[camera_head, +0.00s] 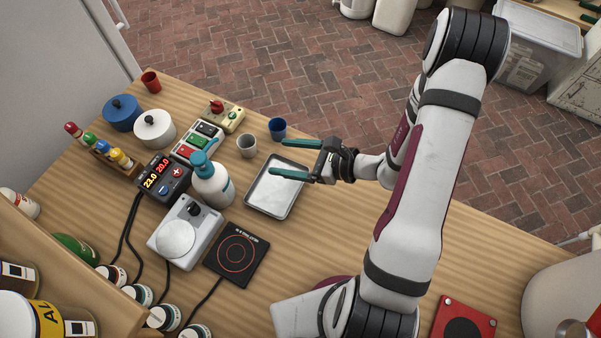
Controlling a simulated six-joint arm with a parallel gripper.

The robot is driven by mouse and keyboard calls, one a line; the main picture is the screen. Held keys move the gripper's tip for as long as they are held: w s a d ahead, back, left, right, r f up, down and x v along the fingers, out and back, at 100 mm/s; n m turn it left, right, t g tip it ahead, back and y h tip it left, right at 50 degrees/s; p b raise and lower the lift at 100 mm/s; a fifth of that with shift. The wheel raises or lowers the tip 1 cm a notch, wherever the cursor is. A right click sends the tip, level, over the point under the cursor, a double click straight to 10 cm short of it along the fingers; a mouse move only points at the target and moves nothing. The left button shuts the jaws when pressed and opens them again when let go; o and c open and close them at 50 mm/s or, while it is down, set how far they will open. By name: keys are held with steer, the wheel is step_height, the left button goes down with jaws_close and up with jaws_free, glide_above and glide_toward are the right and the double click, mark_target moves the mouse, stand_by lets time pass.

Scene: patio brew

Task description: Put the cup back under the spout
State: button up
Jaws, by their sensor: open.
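Three cups stand on the wooden table: a grey cup (247,146), a blue cup (278,130) to its right, and a red cup (150,82) at the far left corner. I cannot tell which one the task means. No spout can be made out for certain; a white bottle with a teal top (211,186) stands left of the tray. My gripper (279,158) is open and empty, its teal fingers pointing left over the metal tray (262,206). The blue cup and grey cup are just beyond the fingertips, apparently apart from them.
Left of the bottle are a display box (164,180), a switch box (197,138) and a scale (185,232). A black hotplate (236,254) lies nearer. Blue and white pots (155,129) stand farther left. The table right of the tray is partly clear beneath my arm.

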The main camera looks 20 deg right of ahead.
steer(key=s+a+r+n+g+y, duration=0.2)
steer(key=s+a+r+n+g, duration=0.5)
steer(key=r+n, duration=0.25)
steer(key=s+a+r+n+g+h, duration=0.1)
steer(key=s+r+n+g+h, duration=0.25)
steer(key=s+n+h, duration=0.5)
steer(key=s+d+r+n+t+h, duration=0.1)
steer(key=s+d+r+h, duration=0.1)
steer(key=s+d, duration=0.3)
steer(key=shift+s+d+n+t, duration=0.3)
steer(key=shift+s+d+t, duration=0.05)
steer(key=shift+s+d, duration=0.05)
